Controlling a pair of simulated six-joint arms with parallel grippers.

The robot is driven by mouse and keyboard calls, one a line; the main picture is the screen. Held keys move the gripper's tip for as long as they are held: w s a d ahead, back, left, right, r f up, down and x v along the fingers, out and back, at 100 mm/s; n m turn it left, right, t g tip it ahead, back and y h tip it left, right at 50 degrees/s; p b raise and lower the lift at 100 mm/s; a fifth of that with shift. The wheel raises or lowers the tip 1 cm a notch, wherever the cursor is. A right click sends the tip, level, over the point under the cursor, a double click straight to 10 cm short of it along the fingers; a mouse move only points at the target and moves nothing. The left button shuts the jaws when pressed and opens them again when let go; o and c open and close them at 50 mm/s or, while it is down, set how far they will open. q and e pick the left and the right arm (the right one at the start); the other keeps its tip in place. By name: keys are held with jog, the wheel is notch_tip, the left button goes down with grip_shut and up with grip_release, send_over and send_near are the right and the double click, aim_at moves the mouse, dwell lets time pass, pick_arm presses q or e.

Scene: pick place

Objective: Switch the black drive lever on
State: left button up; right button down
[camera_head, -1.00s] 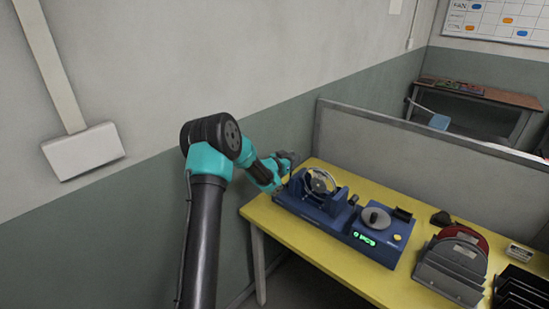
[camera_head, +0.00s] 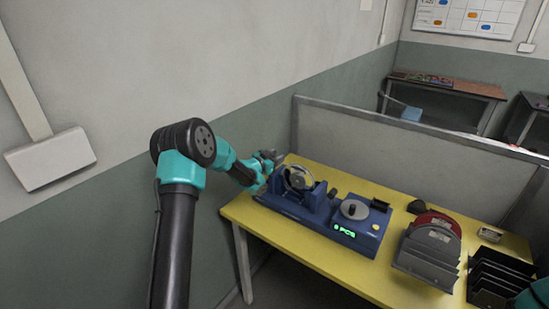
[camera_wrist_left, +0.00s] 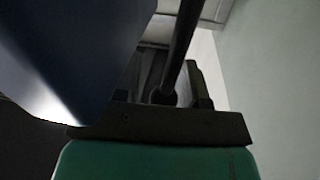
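A blue machine (camera_head: 300,208) with a silver handwheel (camera_head: 298,177) stands on the yellow table. My left gripper (camera_head: 268,157) is at its far left end, partly behind it and the wheel. In the left wrist view, the machine's blue body (camera_wrist_left: 70,55) fills the left side. A dark rod (camera_wrist_left: 184,45) with a thicker lower end runs down close to my gripper; it looks like the black drive lever. I cannot tell whether the fingers touch it or how far they are open.
A blue unit with a round grey disc (camera_head: 354,209) and green display (camera_head: 344,230) adjoins the machine. A grey and red rack (camera_head: 430,245) and black trays (camera_head: 492,280) stand farther right. A grey partition (camera_head: 380,145) runs behind the table (camera_head: 300,245). The wall is close on the left.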

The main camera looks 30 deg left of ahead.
pick_arm(q)
jog(key=shift+o, duration=0.8)
jog(key=shift+r, duration=0.1)
jog(key=f+v, duration=0.1)
jog(key=v, duration=1.6)
jog(key=shift+s+r, duration=0.2)
jog(key=shift+r, duration=0.25)
